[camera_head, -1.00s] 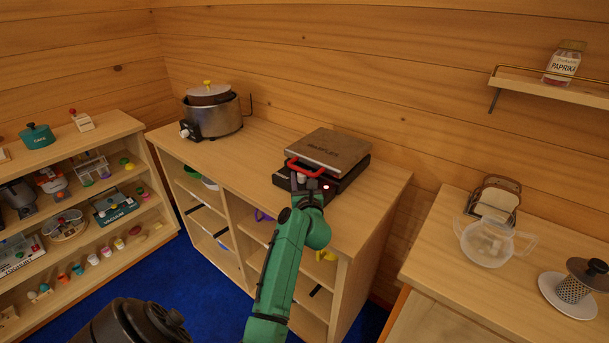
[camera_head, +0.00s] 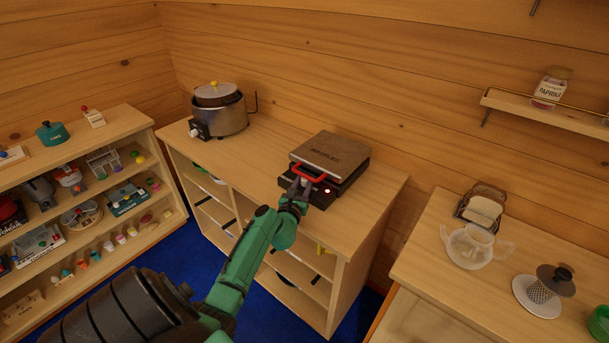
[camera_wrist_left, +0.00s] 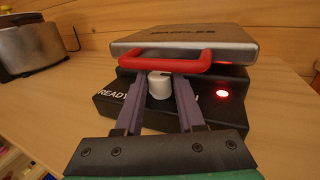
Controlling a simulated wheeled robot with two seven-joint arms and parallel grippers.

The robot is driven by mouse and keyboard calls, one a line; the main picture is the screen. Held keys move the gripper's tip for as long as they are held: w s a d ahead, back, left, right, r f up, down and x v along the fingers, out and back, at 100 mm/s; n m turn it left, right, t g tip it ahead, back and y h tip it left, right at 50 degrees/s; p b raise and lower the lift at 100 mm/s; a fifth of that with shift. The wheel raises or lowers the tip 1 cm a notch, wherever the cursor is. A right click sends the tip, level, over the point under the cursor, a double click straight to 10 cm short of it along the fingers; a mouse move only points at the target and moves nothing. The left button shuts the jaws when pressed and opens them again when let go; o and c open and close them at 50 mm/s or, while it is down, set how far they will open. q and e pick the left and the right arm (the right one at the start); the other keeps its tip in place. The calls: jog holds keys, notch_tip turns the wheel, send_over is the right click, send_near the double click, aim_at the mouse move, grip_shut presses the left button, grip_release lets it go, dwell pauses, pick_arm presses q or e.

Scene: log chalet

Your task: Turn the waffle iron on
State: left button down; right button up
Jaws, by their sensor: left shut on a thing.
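The waffle iron (camera_head: 330,160) sits on the wooden cabinet with its steel lid down and its red handle (camera_head: 312,172) facing me. In the left wrist view its white knob (camera_wrist_left: 159,88) is on the black front, below the red handle (camera_wrist_left: 165,62). A round lamp (camera_wrist_left: 222,94) glows red to the right of the knob. My left gripper (camera_head: 300,186) is at the front of the iron, with its fingers shut on the knob, one on each side. The fingers hide part of the lettering beside the knob. My right gripper is out of view.
A steel pot cooker (camera_head: 220,115) stands at the left of the cabinet top (camera_head: 250,160). Free room lies between it and the iron. A counter (camera_head: 440,240) with a glass jug (camera_head: 470,246) and a toast rack is at the right. Full shelves are at the left.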

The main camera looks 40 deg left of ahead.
pick_arm(q)
jog(key=c, duration=0.8)
grip_release()
jog(key=shift+w+f, duration=0.1)
jog(key=shift+f, duration=0.05)
jog(key=b+v, duration=0.1)
jog(key=v, duration=1.3)
jog(key=shift+s, duration=0.25)
